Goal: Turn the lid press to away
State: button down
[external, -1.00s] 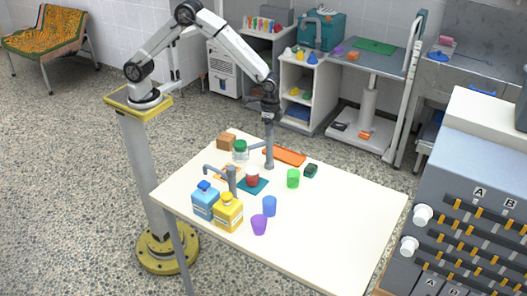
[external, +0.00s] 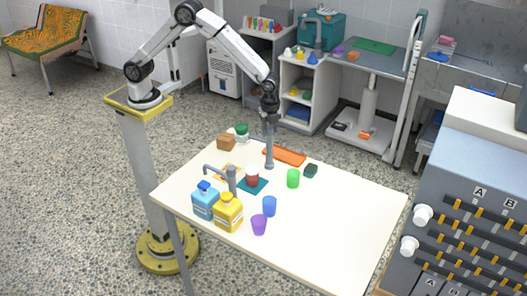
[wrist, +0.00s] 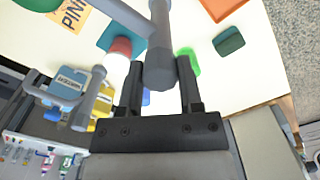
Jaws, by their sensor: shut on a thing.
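A grey upright post (external: 269,152), which I take to be the lid press, stands on the table towards the back; in the wrist view it (wrist: 160,40) rises between my fingers. The fingers partly hide the hold. A second grey post with a side arm (external: 231,181) stands left; its arm points left.
A red-and-white jar (external: 252,178) sits on a teal mat (external: 259,187). A green-lidded jar (external: 241,131) and brown block (external: 226,142) are near the back edge. Blue (external: 205,202) and yellow (external: 228,213) bottles and several cups stand in front. The table's right side is clear.

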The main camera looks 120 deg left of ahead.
jog(key=shift+m, duration=0.7)
jog(key=shift+c, duration=1.2)
grip_release()
jog(key=shift+r, duration=0.1)
jog(key=shift+r, duration=3.85)
jog(key=shift+d, duration=0.1)
